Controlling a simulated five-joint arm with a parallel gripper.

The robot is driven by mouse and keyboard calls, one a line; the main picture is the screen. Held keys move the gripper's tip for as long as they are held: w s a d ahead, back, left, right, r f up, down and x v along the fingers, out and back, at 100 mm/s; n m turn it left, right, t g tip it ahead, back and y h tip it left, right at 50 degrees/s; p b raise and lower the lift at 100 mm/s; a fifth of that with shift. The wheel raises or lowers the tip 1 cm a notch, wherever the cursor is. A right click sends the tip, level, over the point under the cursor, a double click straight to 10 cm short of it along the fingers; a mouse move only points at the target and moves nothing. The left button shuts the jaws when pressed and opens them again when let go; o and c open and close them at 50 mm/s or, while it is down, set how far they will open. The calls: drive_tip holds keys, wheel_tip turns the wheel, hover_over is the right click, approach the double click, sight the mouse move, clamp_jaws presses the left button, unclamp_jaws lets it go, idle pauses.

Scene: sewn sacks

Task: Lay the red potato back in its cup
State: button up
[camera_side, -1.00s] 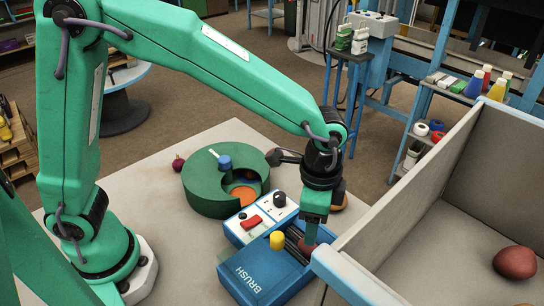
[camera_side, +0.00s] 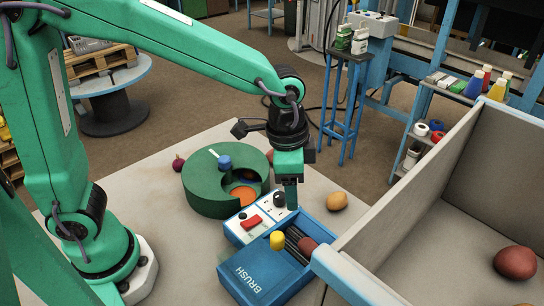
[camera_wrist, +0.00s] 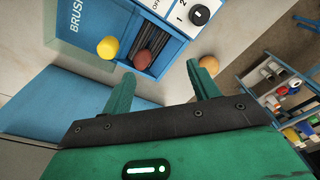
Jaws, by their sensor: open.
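A dark red potato (camera_side: 307,246) lies at the brush slot of the blue box marked BRUSH (camera_side: 258,276). It also shows in the wrist view (camera_wrist: 142,61), at the end of the dark bristles. My gripper (camera_side: 291,197) is above the box's far end, apart from that potato. In the wrist view its two fingers (camera_wrist: 160,78) are spread with nothing between them. The round green drum (camera_side: 206,192) stands beyond the box; its cut-out shows an orange floor (camera_side: 243,196). Another reddish potato (camera_side: 270,157) is partly hidden behind my wrist. I cannot tell which hollow is the cup.
A yellow knob (camera_side: 277,240) stands beside the bristles. A white panel with a red switch (camera_side: 252,222) adjoins the box. A tan potato (camera_side: 337,201) and a red onion (camera_side: 178,163) lie on the table. A high-walled bin (camera_side: 440,215) at right holds a larger red potato (camera_side: 515,262).

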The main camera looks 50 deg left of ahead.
drive_tip(key=s+a+r+n+t, duration=0.2)
drive_tip(key=s+a+r+n, duration=0.1)
drive_tip(key=a, duration=0.6)
drive_tip(key=s+a+r+n+t, duration=0.2)
drive_tip(key=s+a+r+n, duration=0.2)
drive_tip(key=s+a+n, duration=0.2)
drive_tip(key=s+a, duration=0.2)
drive_tip(key=a, duration=0.1)
drive_tip(key=shift+r+t+y, duration=0.3)
drive_tip(key=shift+s, duration=0.1)
drive_tip(key=c, duration=0.3)
drive_tip(key=shift+c, duration=0.5)
drive_tip(key=shift+d, duration=0.1)
